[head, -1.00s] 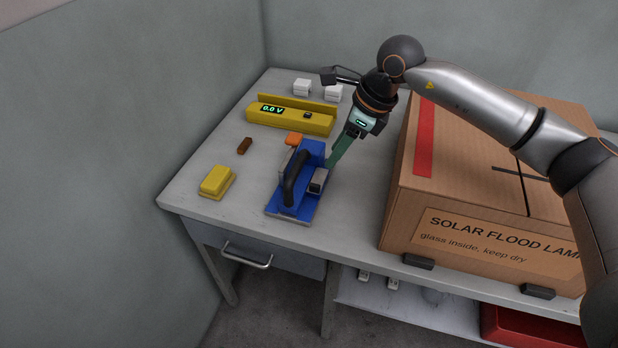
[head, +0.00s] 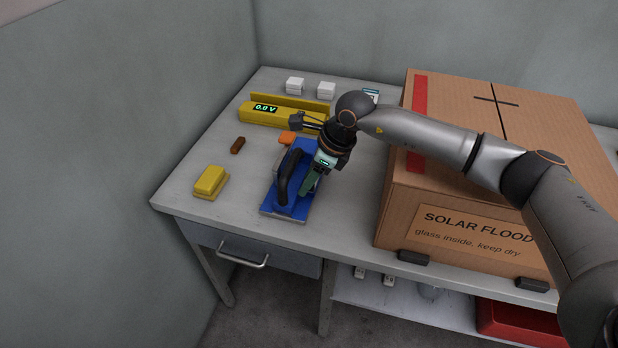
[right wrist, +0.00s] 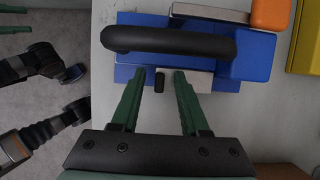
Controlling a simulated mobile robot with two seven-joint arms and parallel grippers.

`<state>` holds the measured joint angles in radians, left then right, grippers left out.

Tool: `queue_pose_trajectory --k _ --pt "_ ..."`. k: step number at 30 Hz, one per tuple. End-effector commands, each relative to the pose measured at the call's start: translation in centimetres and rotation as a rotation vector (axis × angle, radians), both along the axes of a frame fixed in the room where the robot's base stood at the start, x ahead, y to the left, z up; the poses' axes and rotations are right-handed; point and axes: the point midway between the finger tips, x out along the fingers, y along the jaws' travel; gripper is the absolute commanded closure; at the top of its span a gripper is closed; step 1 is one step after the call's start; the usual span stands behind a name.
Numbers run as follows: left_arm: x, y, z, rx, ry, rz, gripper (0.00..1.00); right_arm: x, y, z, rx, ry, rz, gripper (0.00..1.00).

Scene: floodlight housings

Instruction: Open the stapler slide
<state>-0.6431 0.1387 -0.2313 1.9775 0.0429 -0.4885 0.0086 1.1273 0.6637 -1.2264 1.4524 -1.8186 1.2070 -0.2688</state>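The stapler is a blue body (head: 283,208) with a curved black handle (head: 289,172), lying on the table; the handle also shows in the right wrist view (right wrist: 165,40). A silver slide (right wrist: 196,81) runs along its side, with a small black knob (right wrist: 160,82) on it. My right gripper (head: 304,193) is at the stapler's right side, with green fingers. In the right wrist view it is open (right wrist: 160,76), with the knob between the fingertips and gaps on both sides.
A large cardboard box (head: 395,214) stands right of the stapler. A yellow voltage tool (head: 285,116) lies behind it, and an orange block (head: 287,137) touches or nearly touches its far end. A yellow block (head: 210,181) and a brown piece (head: 238,145) lie left. Bare table surrounds them.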

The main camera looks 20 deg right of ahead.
Motion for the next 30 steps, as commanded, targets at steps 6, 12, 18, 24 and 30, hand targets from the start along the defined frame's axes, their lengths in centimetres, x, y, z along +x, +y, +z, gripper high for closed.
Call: queue_pose_trajectory --k 6,12,18,24,30 --pt "-0.02 -0.03 -0.01 0.0 0.001 -0.001 0.5 -0.01 0.02 0.04 0.0 0.0 0.0 0.8" --pt "-0.03 -0.07 -0.01 -0.001 0.001 -0.002 0.5 -0.01 0.01 0.04 0.001 -0.001 0.0 1.0" --pt "-0.03 -0.11 0.0 -0.001 0.0 -0.002 0.5 -0.01 0.01 0.07 0.001 -0.001 0.0 1.0" --pt "-0.03 -0.14 0.01 -0.001 0.0 -0.003 0.5 0.0 0.0 0.08 0.001 -0.001 0.0 1.0" --pt "-0.03 -0.16 0.02 -0.001 0.0 -0.003 0.5 0.01 0.01 0.08 0.001 -0.001 0.0 1.0"
